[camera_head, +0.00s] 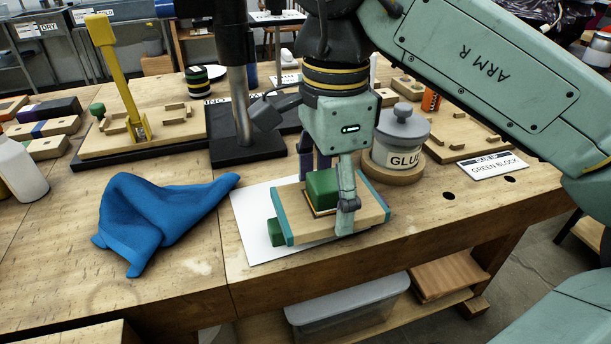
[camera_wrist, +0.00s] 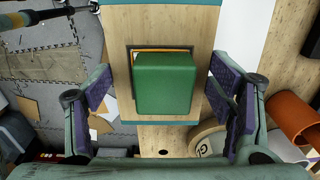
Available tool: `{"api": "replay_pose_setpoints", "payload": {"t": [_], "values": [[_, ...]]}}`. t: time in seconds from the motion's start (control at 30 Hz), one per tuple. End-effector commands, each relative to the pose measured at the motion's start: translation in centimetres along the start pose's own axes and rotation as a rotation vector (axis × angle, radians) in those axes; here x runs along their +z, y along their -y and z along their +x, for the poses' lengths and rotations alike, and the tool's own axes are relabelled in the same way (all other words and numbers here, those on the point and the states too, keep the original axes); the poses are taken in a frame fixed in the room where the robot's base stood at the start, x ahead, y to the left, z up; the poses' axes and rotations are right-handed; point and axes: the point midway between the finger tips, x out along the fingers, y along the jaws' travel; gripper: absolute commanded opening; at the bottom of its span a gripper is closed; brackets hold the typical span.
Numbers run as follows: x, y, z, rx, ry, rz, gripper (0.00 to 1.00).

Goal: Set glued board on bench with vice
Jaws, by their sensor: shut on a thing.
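The board (camera_head: 345,222) is pale wood with teal strips along two ends and a green block (camera_head: 322,188) set in its middle. My gripper (camera_head: 328,192) points down and is shut on the board, one finger on its near side and the other mostly hidden behind. In the wrist view the board (camera_wrist: 165,22) lies between the two purple finger pads, the green block (camera_wrist: 163,84) centred. The board is over a white sheet (camera_head: 252,228) on the wooden bench. Another green piece (camera_head: 276,232) shows at its left end. I cannot make out a vice.
A glue pot (camera_head: 401,140) stands close behind right of the board. A blue cloth (camera_head: 160,215) lies to the left. A wooden fixture with a yellow lever (camera_head: 122,85) and a dark-based post (camera_head: 240,105) stand behind. A "green block" sign (camera_head: 492,164) is at right.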

Motion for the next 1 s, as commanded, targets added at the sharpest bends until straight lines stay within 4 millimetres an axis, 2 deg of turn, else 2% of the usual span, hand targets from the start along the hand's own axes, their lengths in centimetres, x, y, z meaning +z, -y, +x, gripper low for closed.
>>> {"api": "replay_pose_setpoints", "payload": {"t": [0.1,0.3,0.63,0.9,1.0], "values": [[0.2,3.1,-0.1,0.002,-0.001,-0.002,0.44],[0.2,6.1,0.4,0.0,-0.001,-0.002,0.44],[0.2,8.0,0.7,0.0,-0.001,-0.001,0.44],[0.2,7.8,3.9,0.001,-0.001,-0.001,0.44],[0.2,7.8,4.2,-0.001,0.0,-0.001,0.44]]}}
